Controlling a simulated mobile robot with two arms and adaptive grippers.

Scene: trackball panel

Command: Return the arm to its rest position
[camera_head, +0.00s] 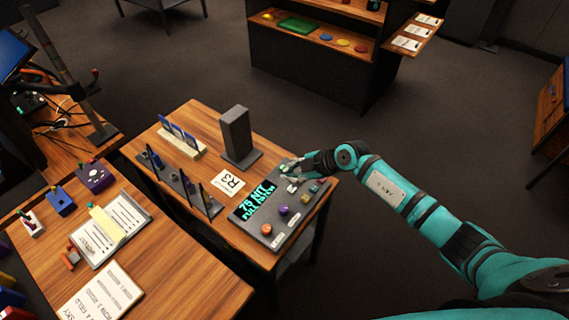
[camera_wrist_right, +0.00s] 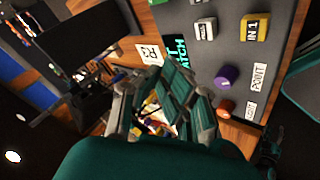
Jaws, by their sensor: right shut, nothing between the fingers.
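My teal right arm (camera_head: 400,195) comes in from the right in the head view. Its gripper (camera_head: 290,170) is shut and empty at the far right edge of the grey trackball panel (camera_head: 262,238). I cannot tell whether it touches the panel. The panel lies on the wooden table and has a lit text display (camera_head: 258,202), a purple ball (camera_head: 283,210), an orange-red button (camera_head: 266,229) and a yellowish button (camera_head: 314,188). In the right wrist view the gripper (camera_wrist_right: 180,85) shows in front of the panel (camera_wrist_right: 240,70), with the purple ball (camera_wrist_right: 227,77) nearby. My left gripper is out of view.
A grey upright block (camera_head: 236,132) and a white R3 card (camera_head: 228,183) stand and lie behind the panel. A second table with a clipboard (camera_head: 112,228) and small boxes is at the left. A dark shelf unit (camera_head: 310,65) stands at the back. Open floor lies right of the panel table.

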